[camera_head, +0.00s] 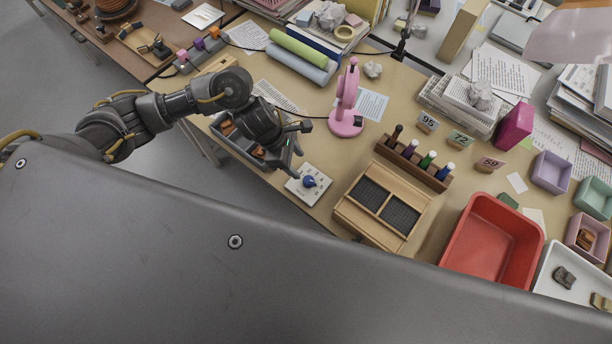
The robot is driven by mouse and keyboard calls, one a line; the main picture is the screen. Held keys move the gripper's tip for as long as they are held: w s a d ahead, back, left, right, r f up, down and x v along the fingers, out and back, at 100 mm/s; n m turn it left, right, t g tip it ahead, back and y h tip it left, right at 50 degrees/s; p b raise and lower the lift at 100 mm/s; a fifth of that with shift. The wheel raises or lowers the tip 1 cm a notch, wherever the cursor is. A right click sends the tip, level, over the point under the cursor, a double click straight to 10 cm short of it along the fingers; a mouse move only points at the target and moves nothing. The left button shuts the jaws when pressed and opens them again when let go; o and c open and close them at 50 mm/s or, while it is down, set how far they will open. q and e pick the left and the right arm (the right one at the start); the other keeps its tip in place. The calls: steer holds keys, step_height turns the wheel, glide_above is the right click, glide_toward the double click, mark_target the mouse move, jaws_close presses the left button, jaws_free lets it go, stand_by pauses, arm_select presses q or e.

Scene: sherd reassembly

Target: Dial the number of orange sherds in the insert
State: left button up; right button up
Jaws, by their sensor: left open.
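A white dial plate (298,194) with small marks lies on the table, with a blue knob (309,182) at its middle. My left gripper (300,150) is open, just behind the dial and apart from the knob; one fingertip hangs close to the plate's back left edge. A grey tray (232,145) stands under my left wrist, with orange-brown sherds (228,128) inside. My arm and gripper hide much of it, so I cannot tell how many sherds it holds. My right gripper is not in view.
A wooden box with two dark mesh panels (348,213) stands right of the dial. Behind it are a rack of tools (412,165) and a pink stand (346,115). A red bin (493,240) is farther right. My grey body covers the lower view.

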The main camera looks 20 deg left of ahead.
mark_target(308, 180)
arm_select(q)
steer(key=shift+m, duration=0.4)
steer(key=x, duration=0.3)
steer(key=p+x, duration=0.1)
steer(key=x, duration=0.3)
steer(key=a+x, duration=0.1)
steer(key=x, duration=0.2)
steer(key=shift+f+p, duration=0.35)
steer(key=shift+f, duration=0.1)
steer(key=c, duration=1)
